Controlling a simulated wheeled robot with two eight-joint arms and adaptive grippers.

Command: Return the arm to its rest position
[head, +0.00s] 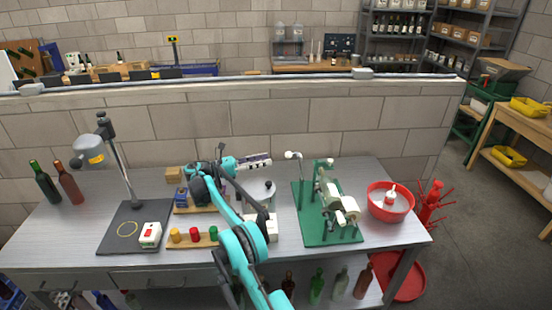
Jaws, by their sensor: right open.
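My right arm (245,245) comes up from the bottom middle over the steel bench and bends at its dark joints. My right gripper (268,160) is at its far end, above the back of the bench, pointing right. It is open, and I see nothing held in it. My left gripper is not in view.
The steel bench (85,235) holds a grey stand (125,230), two bottles (57,185) at left, coloured caps on a wooden strip (195,242), a green-based machine (318,235) and a red basin (390,212). Bottles stand below. A block wall (330,120) runs behind.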

